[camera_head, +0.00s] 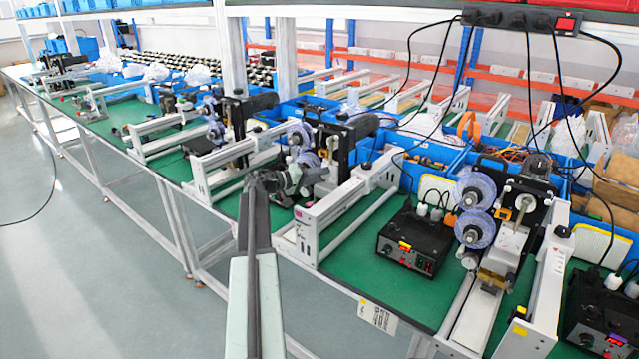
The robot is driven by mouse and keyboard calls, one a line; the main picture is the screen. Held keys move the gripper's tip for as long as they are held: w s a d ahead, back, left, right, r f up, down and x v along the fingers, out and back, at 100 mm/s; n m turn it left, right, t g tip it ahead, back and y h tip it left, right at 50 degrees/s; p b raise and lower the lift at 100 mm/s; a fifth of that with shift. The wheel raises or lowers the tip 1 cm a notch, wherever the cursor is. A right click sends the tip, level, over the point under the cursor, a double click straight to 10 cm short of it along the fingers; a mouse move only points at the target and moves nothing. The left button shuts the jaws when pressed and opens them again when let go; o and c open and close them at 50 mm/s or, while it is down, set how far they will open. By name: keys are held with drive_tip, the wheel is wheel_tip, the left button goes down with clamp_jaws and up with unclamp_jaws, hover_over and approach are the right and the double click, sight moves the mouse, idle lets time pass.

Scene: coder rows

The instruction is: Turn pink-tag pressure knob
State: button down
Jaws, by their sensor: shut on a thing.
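A small pink tag (299,213) is on the white end plate of the coder machine in the middle of the view. My gripper (308,184) reaches right from the end of my arm, just below that machine's clear rollers (306,161). It is shut on a small dark part there, which I take to be the pink-tag pressure knob. The jaws cover most of the knob, so its turn angle cannot be told. The machine's white side frame (345,205) stands close to the right of the gripper.
A coder with a yellow tag (520,331) and a black control box (415,240) stand at the right on the green bench (355,262). More coders stand along the bench to the left. Black cables hang above.

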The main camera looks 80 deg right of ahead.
drive_tip(key=n+g+b, duration=0.1)
drive_tip(key=n+b, duration=0.1)
drive_tip(key=n, duration=0.1)
drive_tip(key=f+n+g+h+b, duration=0.1)
drive_tip(key=n+b, duration=0.1)
drive_tip(key=b, duration=0.1)
drive_tip(key=shift+w+d+n, duration=0.1)
drive_tip(key=shift+d+n, duration=0.05)
drive_tip(key=shift+n, duration=0.25)
drive_tip(key=n+h+b, duration=0.1)
drive_tip(key=n+b, duration=0.1)
drive_tip(key=n, duration=0.1)
drive_tip(key=n+h+b, duration=0.1)
drive_tip(key=n+b, duration=0.1)
drive_tip(key=n, duration=0.1)
drive_tip(key=shift+g+h, duration=0.3)
drive_tip(key=n+t+h+b, duration=0.1)
drive_tip(key=n+h, duration=0.1)
drive_tip(key=n, duration=0.3)
drive_tip(key=n+t+h+b, duration=0.1)
drive_tip(key=n+t+h, duration=0.1)
drive_tip(key=n, duration=0.3)
drive_tip(key=n+t+h+b, duration=0.1)
drive_tip(key=n+h+b, duration=0.1)
drive_tip(key=n, duration=0.3)
drive_tip(key=shift+s+a, duration=0.25)
drive_tip(key=shift+s, duration=0.05)
drive_tip(key=shift+n+t, duration=0.4)
drive_tip(key=c, duration=1.1)
unclamp_jaws()
